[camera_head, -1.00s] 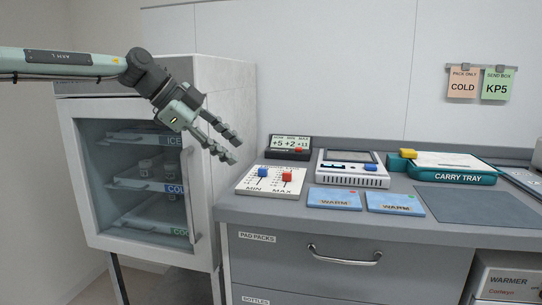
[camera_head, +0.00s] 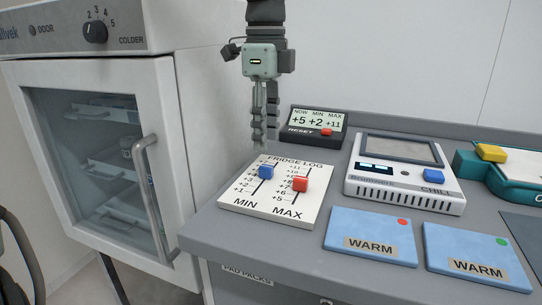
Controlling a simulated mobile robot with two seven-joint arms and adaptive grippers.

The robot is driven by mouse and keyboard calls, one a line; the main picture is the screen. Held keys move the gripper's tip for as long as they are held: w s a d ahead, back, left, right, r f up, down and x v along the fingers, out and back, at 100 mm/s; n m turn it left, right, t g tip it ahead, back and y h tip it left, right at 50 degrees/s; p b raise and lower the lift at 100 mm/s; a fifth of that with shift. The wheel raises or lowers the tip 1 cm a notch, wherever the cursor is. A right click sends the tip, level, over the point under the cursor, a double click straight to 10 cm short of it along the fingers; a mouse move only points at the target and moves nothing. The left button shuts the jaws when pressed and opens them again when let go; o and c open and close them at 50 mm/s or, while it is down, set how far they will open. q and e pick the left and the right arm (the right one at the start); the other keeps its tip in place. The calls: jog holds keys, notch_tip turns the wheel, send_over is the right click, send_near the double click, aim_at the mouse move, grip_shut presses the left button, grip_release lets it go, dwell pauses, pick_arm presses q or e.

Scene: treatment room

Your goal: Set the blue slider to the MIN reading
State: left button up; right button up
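The fridge log board (camera_head: 232,199) lies on the counter with MIN and MAX columns. Its blue slider (camera_head: 266,172) stands in the MIN column, in the upper part of its slot; the exact mark is too small to tell. The red slider (camera_head: 300,184) is in the MAX column. The display box (camera_head: 314,121) behind reads NOW +5, MIN +2, MAX +11. My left gripper (camera_head: 264,142) points down above the board's back edge, behind and above the blue slider and apart from it. Its two fingers show a narrow gap with nothing between them. My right gripper is not in view.
A fridge (camera_head: 165,75) with a glass door and handle stands left of the counter. Right of the board are a white CHILL device (camera_head: 402,196), two blue WARM packs (camera_head: 372,224) (camera_head: 470,240) and a teal tray (camera_head: 475,176) with a yellow block (camera_head: 491,152).

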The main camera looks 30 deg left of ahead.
aim_at(266, 166)
pick_arm(q)
notch_tip(266, 166, down, 6)
jog(key=shift+f, duration=0.25)
grip_shut()
dwell(0.3)
